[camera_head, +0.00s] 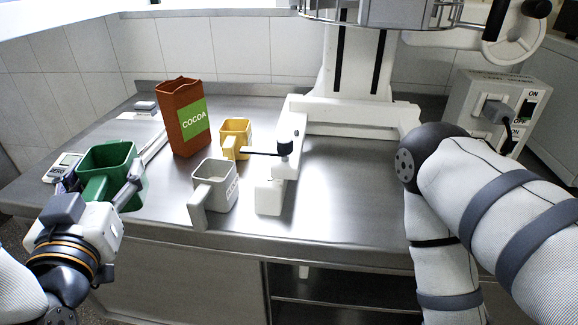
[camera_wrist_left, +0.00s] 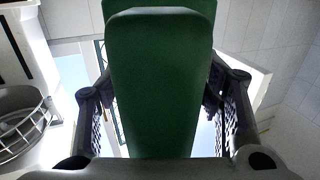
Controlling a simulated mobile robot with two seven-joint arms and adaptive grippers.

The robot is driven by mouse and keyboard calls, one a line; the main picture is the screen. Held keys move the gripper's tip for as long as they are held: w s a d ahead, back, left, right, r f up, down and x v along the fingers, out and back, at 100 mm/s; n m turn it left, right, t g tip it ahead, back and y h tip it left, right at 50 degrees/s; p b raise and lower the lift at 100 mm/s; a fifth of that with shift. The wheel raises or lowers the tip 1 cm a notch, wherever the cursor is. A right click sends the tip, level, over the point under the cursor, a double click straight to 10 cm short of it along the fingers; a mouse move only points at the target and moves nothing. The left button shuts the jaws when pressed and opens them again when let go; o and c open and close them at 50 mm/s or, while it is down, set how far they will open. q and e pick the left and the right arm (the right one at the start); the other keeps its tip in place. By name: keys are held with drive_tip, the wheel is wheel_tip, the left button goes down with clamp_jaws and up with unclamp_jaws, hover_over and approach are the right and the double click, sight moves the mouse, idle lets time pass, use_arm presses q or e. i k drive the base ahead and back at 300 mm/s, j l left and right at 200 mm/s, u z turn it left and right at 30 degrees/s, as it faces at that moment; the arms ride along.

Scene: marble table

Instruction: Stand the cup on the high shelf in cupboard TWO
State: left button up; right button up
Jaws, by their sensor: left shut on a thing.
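A green square cup (camera_head: 107,157) is at the left of the head view, held above the counter's left end. My left gripper (camera_head: 108,192) is shut on its handle. In the left wrist view the green handle (camera_wrist_left: 155,85) stands between the two dark fingers of my left gripper (camera_wrist_left: 160,108) and hides most of the cup. The cup looks roughly upright, with its opening up. My right arm shows at the right, but its gripper is out of the picture. I see no cupboard marked TWO.
On the steel counter (camera_head: 330,222) stand a brown COCOA box (camera_head: 183,130), a yellow cup (camera_head: 236,133) and a grey cup (camera_head: 216,180). A white stand (camera_head: 270,196) with a black knob is beside them. A switch box (camera_head: 490,105) is at the right. Below is an open shelf space (camera_head: 340,287).

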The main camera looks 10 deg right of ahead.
sight(396, 278)
drive_tip(key=k+l+z, duration=0.2)
drive_tip(key=k+l, duration=0.15)
drive_tip(key=l, duration=0.25)
drive_tip(key=k+l+z, duration=0.1)
drive_tip(key=l, duration=0.25)
drive_tip(key=k+l+z, duration=0.1)
drive_tip(key=l, duration=0.25)
drive_tip(key=k+l+z, duration=0.1)
drive_tip(key=k+l, duration=0.15)
drive_tip(key=k+l+z, duration=0.1)
drive_tip(key=l, duration=0.35)
drive_tip(key=i+l, duration=0.1)
drive_tip(key=i, duration=0.35)
